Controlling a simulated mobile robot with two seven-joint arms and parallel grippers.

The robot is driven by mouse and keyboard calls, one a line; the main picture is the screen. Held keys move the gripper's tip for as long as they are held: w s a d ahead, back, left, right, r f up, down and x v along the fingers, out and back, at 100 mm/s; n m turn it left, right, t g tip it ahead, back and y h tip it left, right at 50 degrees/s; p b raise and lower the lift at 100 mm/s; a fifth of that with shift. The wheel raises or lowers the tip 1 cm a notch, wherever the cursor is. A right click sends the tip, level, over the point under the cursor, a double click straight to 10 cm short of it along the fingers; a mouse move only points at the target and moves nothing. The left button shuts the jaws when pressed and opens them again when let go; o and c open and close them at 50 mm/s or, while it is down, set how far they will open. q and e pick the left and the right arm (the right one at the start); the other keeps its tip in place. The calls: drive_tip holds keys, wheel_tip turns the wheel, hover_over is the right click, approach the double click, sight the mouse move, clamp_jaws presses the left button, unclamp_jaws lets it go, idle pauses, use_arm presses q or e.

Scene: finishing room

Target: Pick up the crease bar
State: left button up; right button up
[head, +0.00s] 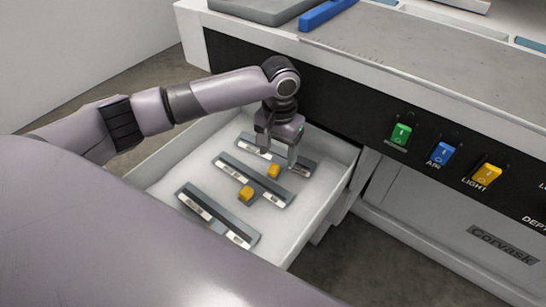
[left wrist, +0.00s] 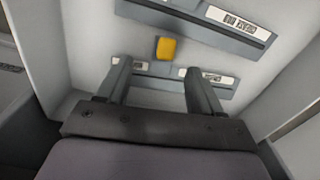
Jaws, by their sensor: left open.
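Three dark grey bars with pale labels lie side by side in an open white drawer (head: 327,182): a far bar (head: 308,167), a middle bar (head: 228,165) and a near bar (head: 190,200). The labels are too small or inverted to read surely, so I cannot tell which is the crease bar. My left gripper (head: 279,157) points down, open, over the far bar. In the left wrist view, my left gripper (left wrist: 157,70) has its fingers apart across the far bar (left wrist: 150,78), hiding parts of it. Contact is unclear. My right gripper is not in view.
Orange blocks lie between the bars, one near the left gripper (head: 274,171). The drawer walls enclose the bars closely. A grey bench top (head: 400,60) stands above, with green, blue and yellow switches (head: 441,153) on its black front.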

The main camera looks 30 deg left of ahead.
sight(275, 165)
use_arm(q)
drive_tip(key=f, duration=0.2)
drive_tip(key=f+b, duration=0.1)
drive_tip(key=f, duration=0.1)
drive_tip(key=f+b, duration=0.1)
drive_tip(key=shift+s+a+f, duration=0.1)
drive_tip(key=shift+a+f, duration=0.25)
drive_tip(key=shift+f, duration=0.4)
drive_tip(key=c, duration=0.9)
drive_tip(key=shift+c, duration=1.4)
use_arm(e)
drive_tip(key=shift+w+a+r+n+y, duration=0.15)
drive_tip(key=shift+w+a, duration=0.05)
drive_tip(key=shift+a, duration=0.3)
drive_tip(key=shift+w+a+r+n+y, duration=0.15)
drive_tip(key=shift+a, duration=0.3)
